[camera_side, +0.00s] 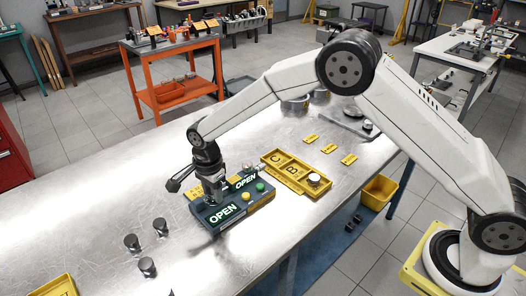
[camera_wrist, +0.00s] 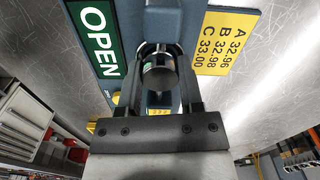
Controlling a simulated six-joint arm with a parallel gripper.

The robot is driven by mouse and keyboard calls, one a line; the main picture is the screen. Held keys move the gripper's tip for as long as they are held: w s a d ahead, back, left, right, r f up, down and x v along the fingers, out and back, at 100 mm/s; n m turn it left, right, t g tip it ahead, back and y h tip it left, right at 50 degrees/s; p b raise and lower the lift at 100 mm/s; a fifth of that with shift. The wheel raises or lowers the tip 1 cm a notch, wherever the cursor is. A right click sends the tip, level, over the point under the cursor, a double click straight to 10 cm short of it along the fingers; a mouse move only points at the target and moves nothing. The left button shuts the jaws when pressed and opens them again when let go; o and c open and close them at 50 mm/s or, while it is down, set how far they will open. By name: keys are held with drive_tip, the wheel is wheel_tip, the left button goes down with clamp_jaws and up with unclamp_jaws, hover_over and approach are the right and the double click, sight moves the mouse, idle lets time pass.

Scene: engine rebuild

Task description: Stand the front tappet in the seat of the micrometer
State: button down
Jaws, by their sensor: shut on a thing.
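The micrometer (camera_side: 238,208) is a dark blue-grey box with green OPEN displays, standing on the metal bench; its body also shows in the wrist view (camera_wrist: 138,14). My gripper (camera_side: 213,192) is over it, pointing down. In the wrist view my gripper (camera_wrist: 158,80) is shut on a short shiny metal tappet (camera_wrist: 158,72). The tappet is at the dark rounded seat (camera_wrist: 148,47) of the micrometer, between the two fingers. I cannot tell whether its base rests on the seat floor. In the side view the fingers and box mostly hide it.
Several dark tappets (camera_side: 132,243) stand on the bench at left. A yellow lettered tray (camera_side: 285,172) lies right of the micrometer, with a round metal part (camera_side: 314,180) at its right end. A yellow tray (camera_side: 55,288) is at the lower left.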

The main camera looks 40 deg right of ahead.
drive_tip(key=shift+c, duration=0.8)
unclamp_jaws()
drive_tip(key=shift+r, duration=0.15)
drive_tip(key=shift+r, duration=3.75)
drive_tip(key=s+d+n+t, duration=0.1)
drive_tip(key=s+d+n, duration=0.7)
drive_tip(key=s, duration=0.3)
drive_tip(key=s+d+n+t, duration=0.1)
drive_tip(key=s+d+n, duration=0.7)
drive_tip(key=s, duration=0.4)
drive_tip(key=shift+s+d+t, duration=0.2)
drive_tip(key=shift+d+t, duration=0.1)
drive_tip(key=shift+d, duration=0.5)
